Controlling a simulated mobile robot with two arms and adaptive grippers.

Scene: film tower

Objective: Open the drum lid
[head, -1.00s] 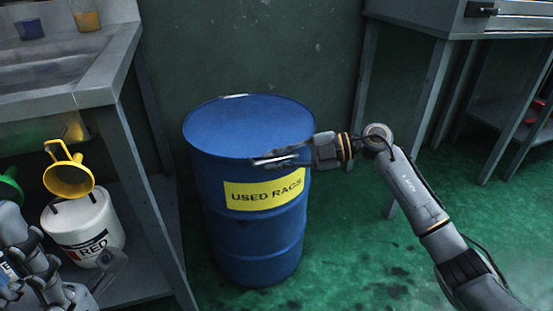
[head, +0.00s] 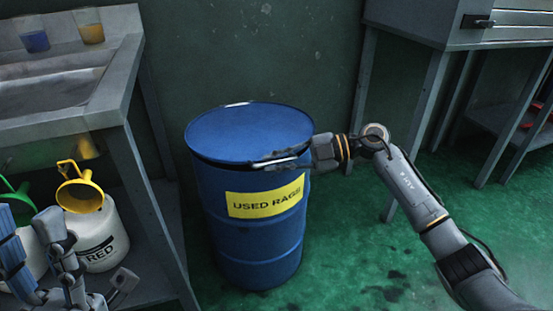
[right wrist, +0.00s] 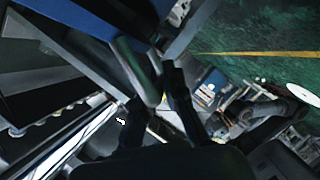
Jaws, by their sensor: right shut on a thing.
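The blue drum (head: 255,238) with a yellow "USED RAGS" label stands upright on the green floor. Its round blue lid (head: 248,130) is on top; a dark gap shows under its front left edge, so the front is slightly raised. My right gripper (head: 285,162) is at the lid's front right edge. In the right wrist view my right gripper's fingers (right wrist: 155,95) are closed around a grey handle bar (right wrist: 136,68), with a blue surface above. The fingers hide part of the handle. My left arm is at the lower left, away from the drum; its jaw state is unclear.
A grey sink bench (head: 118,75) stands left of the drum. A white "RED" container (head: 102,240) with a yellow funnel (head: 80,192) is on its lower shelf. A grey bench (head: 420,38) stands at the right. The wall is close behind the drum. Green floor is free in front.

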